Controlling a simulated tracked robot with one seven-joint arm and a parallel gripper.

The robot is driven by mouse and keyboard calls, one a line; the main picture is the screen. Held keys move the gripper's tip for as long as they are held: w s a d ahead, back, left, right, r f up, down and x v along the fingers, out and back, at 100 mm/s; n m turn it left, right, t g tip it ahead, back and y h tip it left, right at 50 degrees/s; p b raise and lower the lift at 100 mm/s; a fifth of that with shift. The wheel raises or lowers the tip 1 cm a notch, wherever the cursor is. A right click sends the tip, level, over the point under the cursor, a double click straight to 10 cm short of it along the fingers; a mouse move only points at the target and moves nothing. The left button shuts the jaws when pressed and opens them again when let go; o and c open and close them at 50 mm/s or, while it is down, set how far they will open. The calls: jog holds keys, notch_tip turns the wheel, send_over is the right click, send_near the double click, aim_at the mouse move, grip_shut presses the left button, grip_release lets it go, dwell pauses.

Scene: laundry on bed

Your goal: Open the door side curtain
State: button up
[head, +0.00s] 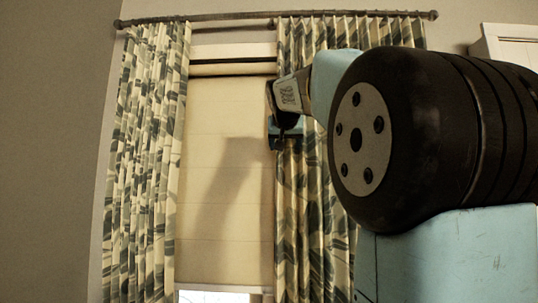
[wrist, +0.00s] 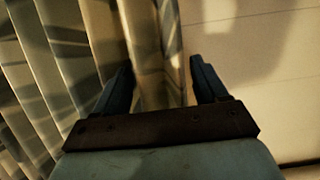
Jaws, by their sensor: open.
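Two patterned curtains hang from one rod. The left curtain (head: 150,150) is gathered at the left of the window. The right curtain (head: 305,215) hangs at the right, partly hidden behind my arm. My gripper (head: 282,146) is at the inner, left edge of the right curtain, in its upper half. In the wrist view, my gripper (wrist: 163,75) is open, with the curtain's edge folds (wrist: 150,45) between its two fingers. More curtain folds (wrist: 55,45) lie to the left. Whether the fingers touch the cloth I cannot tell.
A cream blind (head: 225,180) covers most of the window between the curtains, with a bright gap below it. It also fills the right of the wrist view (wrist: 260,60). The dark rod (head: 230,16) runs along the top. A white frame (head: 508,42) stands at the upper right.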

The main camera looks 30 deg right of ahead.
aim_at(285, 151)
jog(key=shift+x, duration=2.25)
jog(key=shift+c, duration=0.3)
grip_shut()
